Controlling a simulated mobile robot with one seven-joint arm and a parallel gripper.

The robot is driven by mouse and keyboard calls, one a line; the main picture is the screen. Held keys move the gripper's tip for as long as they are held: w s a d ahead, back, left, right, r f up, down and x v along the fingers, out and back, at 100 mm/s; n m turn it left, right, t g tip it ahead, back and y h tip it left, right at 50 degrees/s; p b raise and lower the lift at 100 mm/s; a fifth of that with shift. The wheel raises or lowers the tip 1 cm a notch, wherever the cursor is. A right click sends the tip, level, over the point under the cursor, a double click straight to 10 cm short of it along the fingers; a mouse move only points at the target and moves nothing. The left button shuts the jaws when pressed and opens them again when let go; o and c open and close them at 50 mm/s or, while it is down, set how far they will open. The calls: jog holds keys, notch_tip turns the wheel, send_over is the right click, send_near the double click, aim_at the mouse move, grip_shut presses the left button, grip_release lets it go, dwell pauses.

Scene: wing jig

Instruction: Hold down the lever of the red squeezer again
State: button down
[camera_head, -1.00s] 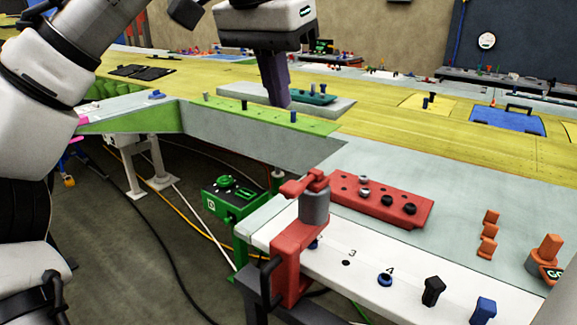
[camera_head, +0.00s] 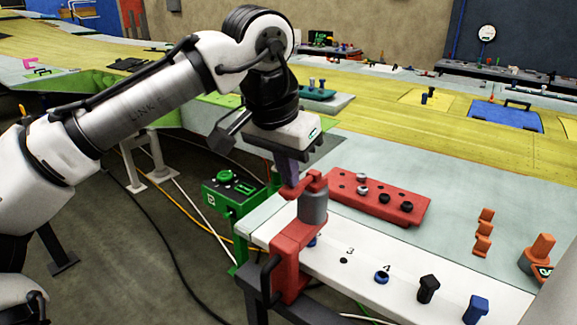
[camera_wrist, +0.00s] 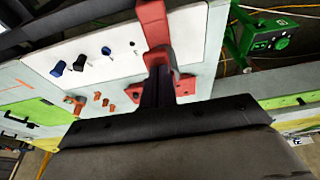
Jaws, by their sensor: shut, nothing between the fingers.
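The red squeezer (camera_head: 291,240) is clamped over the near left edge of the white panel. Its grey cylinder (camera_head: 313,206) stands upright, and its red lever (camera_head: 303,185) lies above that. My gripper (camera_head: 290,186) is shut and empty, pointing down, with its fingertips at the lever. Whether they press on it or only hover close cannot be told. In the wrist view the dark fingers (camera_wrist: 158,88) reach to the red squeezer (camera_wrist: 154,25), and their tips overlap the red lever part.
A red block with knobs (camera_head: 390,202) lies right of the squeezer. A green box (camera_head: 232,199) stands lower, behind the squeezer.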

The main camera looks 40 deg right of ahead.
aim_at(284, 193)
jog(key=shift+f, duration=0.1)
jog(key=shift+s+f+h+b, duration=0.1)
jog(key=shift+f+h+b, duration=0.45)
jog(key=shift+b, duration=0.65)
jog(key=f+h+b, duration=0.1)
jog(key=b, duration=0.1)
jog(key=a+t+h+b, duration=0.1)
jog(key=h+b, duration=0.1)
jog(key=b, duration=0.1)
jog(key=shift+s+f+b, duration=0.15)
jog(key=shift+f+b, duration=0.15)
jog(key=shift+f, duration=0.05)
jog(key=shift+a+f, duration=0.1)
jog(key=shift+f, duration=0.2)
dwell(0.5)
